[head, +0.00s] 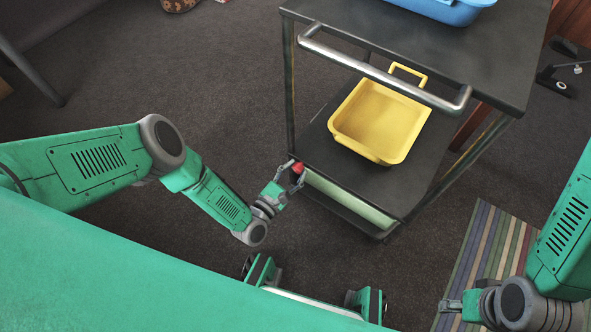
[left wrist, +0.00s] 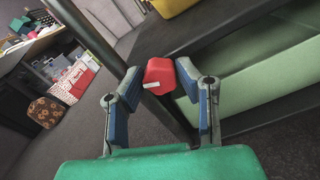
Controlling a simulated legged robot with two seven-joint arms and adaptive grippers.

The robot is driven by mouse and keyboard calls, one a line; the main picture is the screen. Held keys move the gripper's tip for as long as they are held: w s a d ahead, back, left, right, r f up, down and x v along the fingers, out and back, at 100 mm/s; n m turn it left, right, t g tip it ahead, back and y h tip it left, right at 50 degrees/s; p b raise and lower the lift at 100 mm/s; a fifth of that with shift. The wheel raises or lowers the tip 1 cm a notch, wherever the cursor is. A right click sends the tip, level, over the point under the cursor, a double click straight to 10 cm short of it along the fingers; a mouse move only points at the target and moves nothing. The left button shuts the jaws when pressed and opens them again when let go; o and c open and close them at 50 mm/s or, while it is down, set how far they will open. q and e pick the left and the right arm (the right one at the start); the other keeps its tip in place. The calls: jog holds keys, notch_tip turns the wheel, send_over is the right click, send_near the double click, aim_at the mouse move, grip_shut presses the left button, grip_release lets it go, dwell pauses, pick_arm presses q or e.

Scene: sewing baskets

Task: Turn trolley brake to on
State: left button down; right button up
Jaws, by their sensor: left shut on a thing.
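The dark trolley (head: 460,55) stands at the upper right in the head view, with a metal push handle. Its brake is a red knob (head: 298,168) low at the near left corner post. In the left wrist view the red knob (left wrist: 160,72) shows a small white mark on its lower left. My left gripper (head: 289,174) is shut on the knob, its blue-padded fingers (left wrist: 158,82) on either side of it. My right gripper (head: 450,304) is at the lower right, away from the trolley; its finger gap is unclear.
A yellow basket (head: 343,118) sits on the lower shelf and a blue basket (head: 462,12) on top. A pale green panel (head: 345,200) lies under the lower shelf. A striped rug (head: 478,248) is at the right.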

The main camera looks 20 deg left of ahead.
pick_arm(q)
jog(key=m, duration=0.4)
jog(key=shift+d+m, duration=0.15)
jog(key=shift+m, duration=0.15)
jog(key=m, duration=0.3)
jog(key=shift+s+f+m, duration=0.1)
jog(key=shift+m, duration=0.3)
jog(key=m, duration=0.4)
jog(key=shift+d+f, duration=0.1)
jog(key=m, duration=0.5)
jog(key=shift+s+f, duration=0.1)
jog(key=shift+f, duration=0.05)
jog(key=m, duration=0.3)
jog(key=shift+m, duration=0.3)
jog(key=m, duration=0.3)
jog(key=shift+f+m, duration=0.15)
jog(key=shift+m, duration=0.25)
jog(key=m, duration=0.4)
jog(key=shift+m, duration=1.5)
jog(key=shift+a, duration=0.2)
